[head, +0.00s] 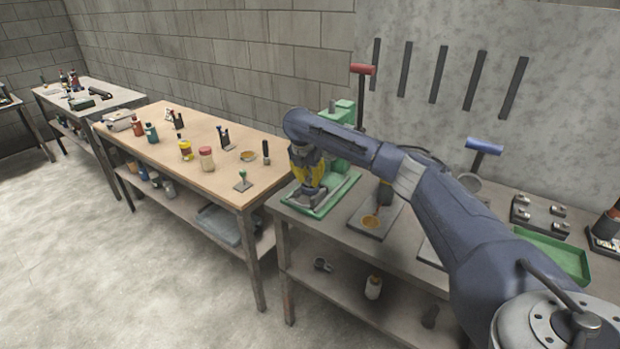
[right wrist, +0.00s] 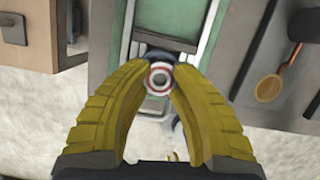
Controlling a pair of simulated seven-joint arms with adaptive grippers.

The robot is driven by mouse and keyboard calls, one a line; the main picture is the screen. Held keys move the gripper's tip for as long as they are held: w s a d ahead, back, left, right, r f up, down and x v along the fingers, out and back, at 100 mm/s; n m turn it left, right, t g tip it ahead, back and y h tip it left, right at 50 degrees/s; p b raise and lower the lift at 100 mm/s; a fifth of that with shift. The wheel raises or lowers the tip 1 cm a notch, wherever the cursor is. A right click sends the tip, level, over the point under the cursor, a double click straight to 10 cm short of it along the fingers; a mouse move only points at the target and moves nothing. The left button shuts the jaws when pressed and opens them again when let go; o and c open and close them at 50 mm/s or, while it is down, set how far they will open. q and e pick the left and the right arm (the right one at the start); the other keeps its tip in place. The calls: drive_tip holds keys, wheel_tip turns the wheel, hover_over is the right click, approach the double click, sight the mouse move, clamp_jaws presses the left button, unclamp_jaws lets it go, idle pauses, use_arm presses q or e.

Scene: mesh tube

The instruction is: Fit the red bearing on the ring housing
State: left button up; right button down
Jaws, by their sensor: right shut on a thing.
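The red bearing (right wrist: 159,71) shows in the right wrist view as a small red-rimmed ring with a pale face, between the yellow fingertips. My right gripper (right wrist: 159,83) is shut on it; in the head view, the right gripper (head: 309,186) points down over the green tray (head: 345,184). A grey-and-dark part (head: 308,200) lies under the fingers on that tray. In the right wrist view, grey metal and a dark round shape show just behind the bearing. I cannot tell which part is the ring housing, or whether the bearing touches it. My left gripper is not in view.
A green machine (head: 343,150) stands behind the tray. The wooden table (head: 187,147) to the left holds bottles and small parts. My right arm covers much of the bench.

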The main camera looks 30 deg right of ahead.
drive_tip(key=shift+f, duration=0.45)
idle(0.4)
drive_tip(key=c, duration=1.1)
unclamp_jaws()
drive_tip(key=shift+c, duration=0.2)
